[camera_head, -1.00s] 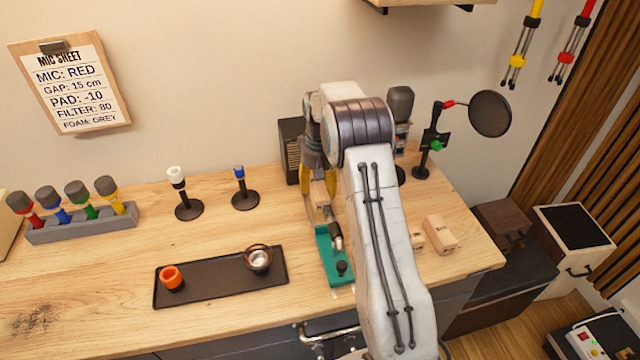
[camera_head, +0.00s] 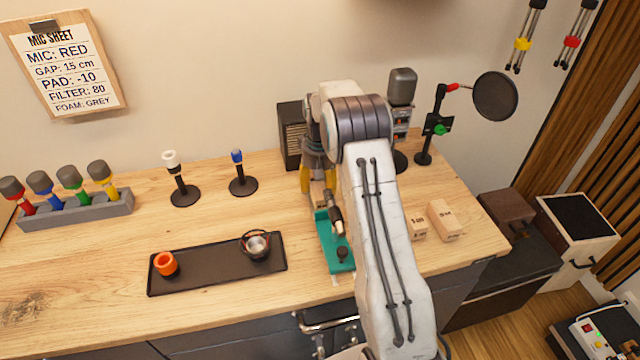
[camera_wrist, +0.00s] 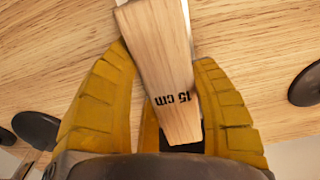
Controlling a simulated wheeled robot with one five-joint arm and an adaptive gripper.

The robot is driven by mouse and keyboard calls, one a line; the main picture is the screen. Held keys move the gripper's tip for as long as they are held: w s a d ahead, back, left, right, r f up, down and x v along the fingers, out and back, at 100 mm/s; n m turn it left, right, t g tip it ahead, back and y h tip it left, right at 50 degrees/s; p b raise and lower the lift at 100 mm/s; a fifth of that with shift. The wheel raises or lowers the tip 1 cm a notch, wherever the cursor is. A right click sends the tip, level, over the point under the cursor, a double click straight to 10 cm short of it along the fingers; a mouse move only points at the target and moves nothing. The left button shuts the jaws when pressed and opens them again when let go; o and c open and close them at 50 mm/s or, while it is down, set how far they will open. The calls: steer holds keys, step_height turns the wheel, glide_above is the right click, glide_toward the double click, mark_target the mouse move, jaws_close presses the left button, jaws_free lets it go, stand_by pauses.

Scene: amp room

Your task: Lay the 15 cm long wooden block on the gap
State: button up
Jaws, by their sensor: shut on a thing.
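My gripper (camera_wrist: 162,70) is shut on a wooden block (camera_wrist: 160,62) marked "15 cm". In the wrist view the block lies lengthwise between the two ribbed yellow fingers, its near end close to the palm. In the head view my gripper (camera_head: 318,178) is low over the back of the desk, behind a teal fixture (camera_head: 330,256), partly covered by my arm. The block is hard to make out there. A pale strip shows beside the block in the wrist view. I cannot tell the gap itself, nor whether the block touches anything beneath.
Two other wooden blocks (camera_head: 444,220) (camera_head: 417,228) lie right of my arm. A black tray (camera_head: 210,268) holds an orange cup and a metal cup. Mic stands (camera_head: 184,195) (camera_head: 243,186), a speaker box (camera_head: 291,136) and a pop-filter stand (camera_head: 424,158) surround the work area.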

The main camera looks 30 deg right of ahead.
stand_by(0.3)
steer(key=o, duration=1.3)
